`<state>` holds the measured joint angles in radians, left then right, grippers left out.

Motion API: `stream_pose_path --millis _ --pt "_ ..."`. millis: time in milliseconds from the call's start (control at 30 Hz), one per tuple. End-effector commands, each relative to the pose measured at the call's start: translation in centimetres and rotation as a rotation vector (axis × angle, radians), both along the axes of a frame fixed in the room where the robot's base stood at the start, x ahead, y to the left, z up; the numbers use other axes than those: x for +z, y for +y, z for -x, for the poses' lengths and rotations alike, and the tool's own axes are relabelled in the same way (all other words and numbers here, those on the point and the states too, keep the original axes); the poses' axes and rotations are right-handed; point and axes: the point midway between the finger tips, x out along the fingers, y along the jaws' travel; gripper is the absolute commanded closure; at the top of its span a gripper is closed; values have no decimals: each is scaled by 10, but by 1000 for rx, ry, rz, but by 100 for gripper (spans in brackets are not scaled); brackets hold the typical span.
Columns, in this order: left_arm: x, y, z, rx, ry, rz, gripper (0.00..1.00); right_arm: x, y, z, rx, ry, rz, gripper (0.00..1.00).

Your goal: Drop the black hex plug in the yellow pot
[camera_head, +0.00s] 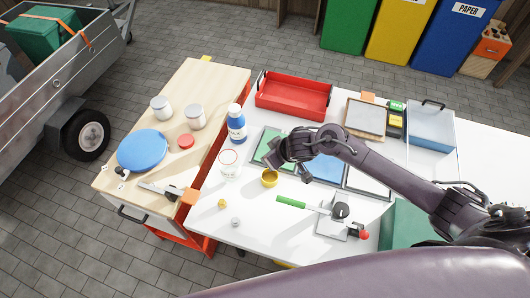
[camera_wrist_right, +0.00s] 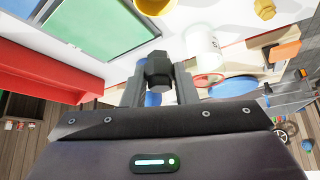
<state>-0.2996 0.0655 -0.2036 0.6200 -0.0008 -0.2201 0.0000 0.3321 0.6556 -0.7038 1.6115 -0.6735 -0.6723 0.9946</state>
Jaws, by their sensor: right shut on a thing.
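The yellow pot (camera_head: 269,179) stands on the white bench top, just below my right gripper (camera_head: 281,158) in the head view. Part of the pot (camera_wrist_right: 153,6) also shows at the top edge of the right wrist view. My right gripper (camera_wrist_right: 159,82) is shut on the black hex plug (camera_wrist_right: 158,68), which sits between its fingertips. In the head view I cannot make out the plug against the dark gripper. The plug is outside the pot. My left gripper is in neither view.
A white tub (camera_head: 229,163) stands left of the pot, with a blue-and-white bottle (camera_head: 237,124) behind it. A small yellow piece (camera_head: 222,204) and a grey piece (camera_head: 235,222) lie in front. A red tray (camera_head: 294,97) is behind.

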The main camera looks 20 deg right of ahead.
Motion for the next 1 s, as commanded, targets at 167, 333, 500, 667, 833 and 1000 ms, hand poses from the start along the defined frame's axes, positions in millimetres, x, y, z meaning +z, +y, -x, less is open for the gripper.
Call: stream_pose_path --millis 167,333,500,667,833,1000 --pt "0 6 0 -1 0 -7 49 -8 -5 -1 -46 -1 -1 97" --pt "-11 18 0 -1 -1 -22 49 -18 -5 -1 -46 -2 -2 97" --pt "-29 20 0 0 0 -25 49 -35 -5 -1 -45 -2 -1 97" --pt "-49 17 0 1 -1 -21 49 -53 -5 -1 -44 -3 -1 97" --pt "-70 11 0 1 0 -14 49 -72 -4 -1 -44 -3 -2 97" --pt "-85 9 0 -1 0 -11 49 -85 -4 -2 -44 -4 -3 97"
